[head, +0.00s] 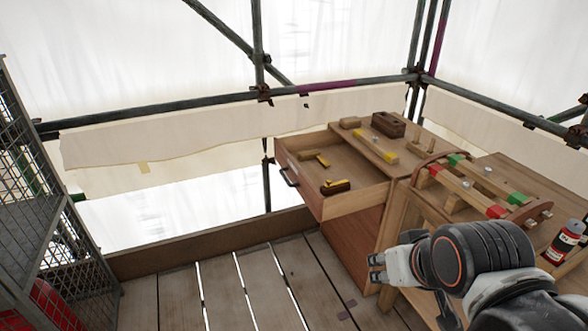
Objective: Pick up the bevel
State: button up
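An open drawer (335,207) of the wooden workbench holds two small tools. One tool (316,158) is yellow with a dark part and lies toward the back left. The other tool (336,187) has a dark brown body with yellow ends and lies near the drawer's front. Either could be the bevel; at this size I cannot tell which. My gripper (374,268) is in front of the bench, lower and to the right of the drawer, pointing left. Its fingers look apart with nothing between them. It touches neither tool.
On the bench are a yellow-marked wooden bar (362,145), a dark block (388,124), a frame with red and green blocks (480,187) and a red-and-black bottle (565,243). A mesh cage (40,210) stands left. The plank floor (240,285) between is clear.

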aim_at(325, 192)
jog(key=i+j+z, duration=0.2)
jog(key=j+z, duration=0.15)
jog(key=z, duration=0.15)
jog(key=i+j+z, duration=0.15)
jog(key=j+z, duration=0.35)
jog(key=i+j, duration=0.1)
jog(key=j, duration=0.5)
jog(key=i+j+z, duration=0.15)
jog(key=j, duration=1)
jog(key=i+z, duration=0.05)
